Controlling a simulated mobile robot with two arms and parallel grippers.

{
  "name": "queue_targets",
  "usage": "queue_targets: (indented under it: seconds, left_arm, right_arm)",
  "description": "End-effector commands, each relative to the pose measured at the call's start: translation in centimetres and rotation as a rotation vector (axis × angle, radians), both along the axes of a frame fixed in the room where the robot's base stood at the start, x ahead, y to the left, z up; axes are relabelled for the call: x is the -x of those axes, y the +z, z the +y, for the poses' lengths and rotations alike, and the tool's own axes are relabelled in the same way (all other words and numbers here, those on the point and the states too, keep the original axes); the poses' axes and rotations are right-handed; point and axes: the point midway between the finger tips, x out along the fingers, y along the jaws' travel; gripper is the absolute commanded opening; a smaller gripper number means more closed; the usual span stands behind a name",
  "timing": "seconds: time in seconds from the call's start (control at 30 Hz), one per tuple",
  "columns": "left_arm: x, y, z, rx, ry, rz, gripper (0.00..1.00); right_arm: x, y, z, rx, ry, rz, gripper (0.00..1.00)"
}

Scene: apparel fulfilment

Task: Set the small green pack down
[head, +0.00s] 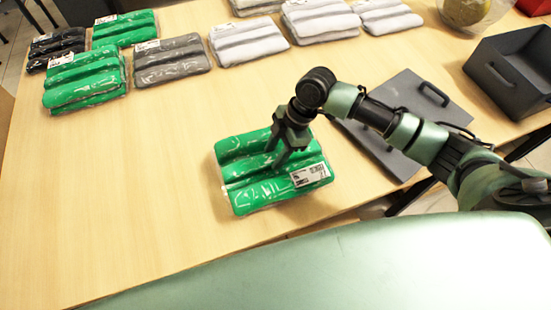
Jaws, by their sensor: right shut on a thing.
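The fingertips are partly hidden in the pack's folds. I cannot tell whether the pack's underside touches the table. Two other green packs lie at the back left, one nearer (85,80) and one farther (125,28). My left gripper is not in view.
A black pack (56,48), a dark grey pack (171,60) and several light grey packs (247,42) line the back of the table. A flat grey panel with handles (400,112) and a dark grey bin (520,65) are at right.

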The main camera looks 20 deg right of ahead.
Motion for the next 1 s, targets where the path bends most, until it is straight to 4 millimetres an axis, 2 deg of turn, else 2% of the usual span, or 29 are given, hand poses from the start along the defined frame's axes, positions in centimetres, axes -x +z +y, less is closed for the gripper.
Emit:
queue_targets:
  seconds: [0.3, 0.67, 0.7, 0.77, 1.0]
  left_arm:
    - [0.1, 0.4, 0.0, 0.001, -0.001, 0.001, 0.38]
    - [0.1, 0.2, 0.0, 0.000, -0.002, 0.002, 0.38]
    - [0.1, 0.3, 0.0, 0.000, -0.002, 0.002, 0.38]
    - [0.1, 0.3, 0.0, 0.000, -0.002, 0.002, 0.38]
    - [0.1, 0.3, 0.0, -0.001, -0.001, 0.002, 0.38]
  right_arm:
    - [0.0, -4.0, 0.0, 0.000, -0.001, 0.001, 0.00]
    - [0.0, -4.5, 0.0, 0.000, 0.001, 0.000, 0.00]
    - [0.0, -4.5, 0.0, 0.001, 0.001, 0.000, 0.47]
    - [0.0, -4.4, 0.0, 0.001, 0.001, 0.000, 0.63]
    - [0.0, -4.4, 0.0, 0.001, 0.000, 0.001, 0.63]
